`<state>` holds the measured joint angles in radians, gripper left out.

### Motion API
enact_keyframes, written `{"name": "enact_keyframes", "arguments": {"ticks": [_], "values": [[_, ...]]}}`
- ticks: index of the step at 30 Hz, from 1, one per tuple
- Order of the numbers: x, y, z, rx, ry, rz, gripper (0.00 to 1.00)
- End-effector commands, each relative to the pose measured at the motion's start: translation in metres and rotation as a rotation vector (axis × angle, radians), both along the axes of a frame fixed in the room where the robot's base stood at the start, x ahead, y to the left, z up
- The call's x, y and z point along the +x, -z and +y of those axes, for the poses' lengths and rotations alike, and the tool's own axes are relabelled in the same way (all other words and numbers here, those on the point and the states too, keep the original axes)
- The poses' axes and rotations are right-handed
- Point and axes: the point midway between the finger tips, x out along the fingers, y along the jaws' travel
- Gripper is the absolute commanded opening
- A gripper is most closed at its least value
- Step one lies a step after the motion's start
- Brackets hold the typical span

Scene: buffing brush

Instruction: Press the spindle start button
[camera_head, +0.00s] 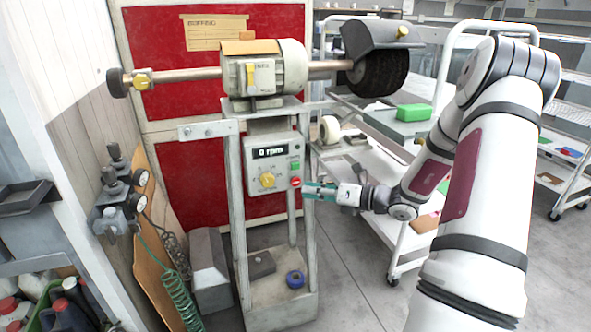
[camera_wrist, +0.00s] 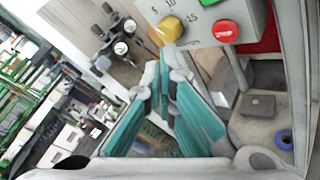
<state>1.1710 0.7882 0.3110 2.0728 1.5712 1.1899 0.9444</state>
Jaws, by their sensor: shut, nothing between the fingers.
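The control box (camera_head: 256,155) of the buffing machine carries a display reading 0 rpm (camera_head: 271,152). A green button (camera_head: 295,166) sits on its right side, just above a red button (camera_head: 295,182). A yellow knob (camera_head: 268,180) is left of them. My gripper (camera_head: 306,190) is shut and empty, just right of the box at about the red button's height; touching cannot be told. In the wrist view the teal fingers (camera_wrist: 163,72) meet below the yellow knob (camera_wrist: 168,30) and red button (camera_wrist: 225,31).
The buffing motor (camera_head: 280,68) with its dark brush wheel (camera_head: 380,75) is above the box, the brush overhanging to the right. A white cart (camera_head: 385,185) stands close on the right. Pressure regulators (camera_head: 112,190) hang at left. A blue roll (camera_head: 295,279) lies on the stand's base.

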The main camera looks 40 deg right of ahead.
Motion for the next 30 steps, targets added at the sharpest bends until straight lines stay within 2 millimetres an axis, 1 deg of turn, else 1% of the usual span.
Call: {"name": "enact_keyframes", "arguments": {"ticks": [1, 9, 15, 21, 30], "values": [[0.007, 0.002, -0.001, -0.001, -0.001, -0.001, 0.00], [0.042, 0.002, -0.011, -0.002, -0.001, -0.002, 0.00], [0.061, 0.000, -0.017, -0.001, -0.002, -0.002, 0.00], [0.069, 0.000, -0.019, 0.000, -0.001, 0.000, 0.00], [0.070, 0.000, -0.020, 0.000, -0.001, 0.000, 0.00]]}}
